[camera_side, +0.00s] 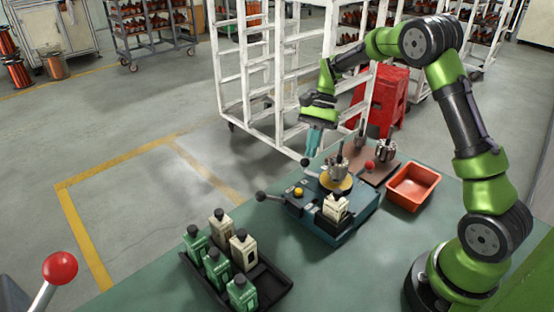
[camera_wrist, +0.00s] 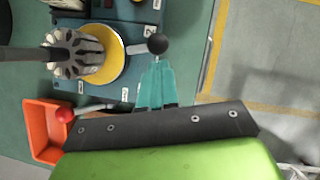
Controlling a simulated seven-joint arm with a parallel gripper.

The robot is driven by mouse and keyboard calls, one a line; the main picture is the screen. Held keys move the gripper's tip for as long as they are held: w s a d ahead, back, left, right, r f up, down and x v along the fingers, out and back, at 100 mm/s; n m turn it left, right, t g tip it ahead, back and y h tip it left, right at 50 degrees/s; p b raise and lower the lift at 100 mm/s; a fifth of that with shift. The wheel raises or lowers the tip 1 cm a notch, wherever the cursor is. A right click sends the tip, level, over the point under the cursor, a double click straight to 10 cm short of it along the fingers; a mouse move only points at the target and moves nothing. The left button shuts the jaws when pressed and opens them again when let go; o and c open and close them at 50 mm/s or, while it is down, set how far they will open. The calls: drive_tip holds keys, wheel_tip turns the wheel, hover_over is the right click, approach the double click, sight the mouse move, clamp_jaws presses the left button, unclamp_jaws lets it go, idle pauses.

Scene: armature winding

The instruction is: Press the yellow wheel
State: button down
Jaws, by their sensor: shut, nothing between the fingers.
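The yellow wheel (camera_side: 327,181) is a flat yellow disc on top of a blue-grey machine (camera_side: 310,218). A silver slotted armature (camera_side: 338,167) stands on it and covers its middle. The wheel also shows at the upper left of the wrist view (camera_wrist: 118,57). My gripper (camera_side: 312,152) has teal fingers, closed together and empty. It hangs behind and a little left of the wheel in the side view, apart from it. In the wrist view my gripper (camera_wrist: 155,68) is right of the wheel, its tips near a black ball-ended lever (camera_wrist: 157,44).
An orange bin (camera_side: 413,187) stands right of the machine. A brown board (camera_side: 378,170) with a red ball and another armature lies behind. A black tray (camera_side: 262,290) of green and beige bottles is front left. A beige bottle (camera_side: 335,207) stands on the machine.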

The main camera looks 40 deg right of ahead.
drive_tip(key=shift+a+n, duration=0.3)
drive_tip(key=shift+a, duration=0.25)
idle(0.4)
drive_tip(key=w+d+r, duration=0.2)
drive_tip(key=d+r, duration=0.6)
drive_tip(key=shift+w+d, duration=0.3)
drive_tip(key=shift+w, duration=0.1)
drive_tip(key=shift+r, duration=0.1)
